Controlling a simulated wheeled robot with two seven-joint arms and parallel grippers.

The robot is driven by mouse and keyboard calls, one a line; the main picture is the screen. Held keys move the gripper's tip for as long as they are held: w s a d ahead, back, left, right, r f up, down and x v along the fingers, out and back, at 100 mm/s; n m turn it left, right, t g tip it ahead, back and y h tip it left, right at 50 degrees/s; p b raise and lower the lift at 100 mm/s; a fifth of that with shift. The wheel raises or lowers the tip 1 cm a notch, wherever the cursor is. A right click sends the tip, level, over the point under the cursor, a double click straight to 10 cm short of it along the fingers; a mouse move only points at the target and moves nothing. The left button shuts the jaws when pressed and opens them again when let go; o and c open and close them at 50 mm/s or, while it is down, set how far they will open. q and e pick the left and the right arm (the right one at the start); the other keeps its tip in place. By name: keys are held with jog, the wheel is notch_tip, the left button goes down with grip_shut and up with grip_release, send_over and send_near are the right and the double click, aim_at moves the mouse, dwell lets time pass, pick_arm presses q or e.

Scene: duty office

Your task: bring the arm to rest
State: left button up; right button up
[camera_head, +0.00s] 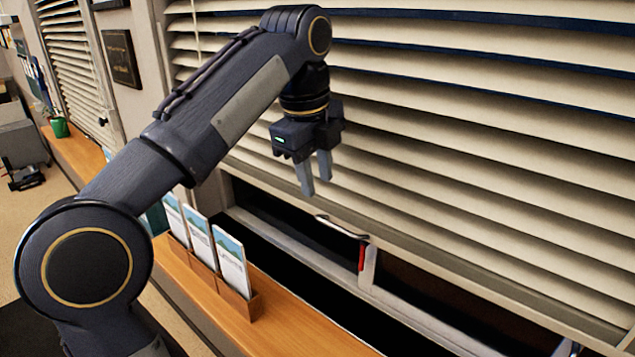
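My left arm comes in from the left, rises over the wooden sill and bends down at the wrist. My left gripper (315,184) hangs in front of the lower part of the white blinds, pointing down. Its two fingers stand apart with nothing between them, so it is open and empty. It appears above the window handle and the brochure holder in the picture; the exact distance to the blinds cannot be told. My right gripper is not in view.
A wooden sill (290,328) carries a brochure holder (238,302) with several leaflets. Slatted blinds (480,130) hang over a window frame (330,266) with a light handle (342,227) and a red part (362,256). A green pot (59,127) stands far left.

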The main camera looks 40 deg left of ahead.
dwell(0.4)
pick_arm(q)
jog(key=s+d+f+n+t+h+b, duration=0.1)
jog(key=s+d+f+n, duration=0.2)
jog(key=s+f+n, duration=0.2)
jog(key=s+d+f+n+t+h+b, duration=0.1)
jog(key=s+f+n, duration=0.4)
jog(key=f, duration=0.9)
jog(key=s+d+f+n+t+h+b, duration=0.1)
jog(key=s+d+f+n+b, duration=0.1)
jog(key=s+d+f+n, duration=0.4)
notch_tip(320, 180, down, 4)
jog(key=n, duration=0.4)
jog(key=shift+f+n+t+h, duration=0.25)
jog(key=shift+n+t+h, duration=0.05)
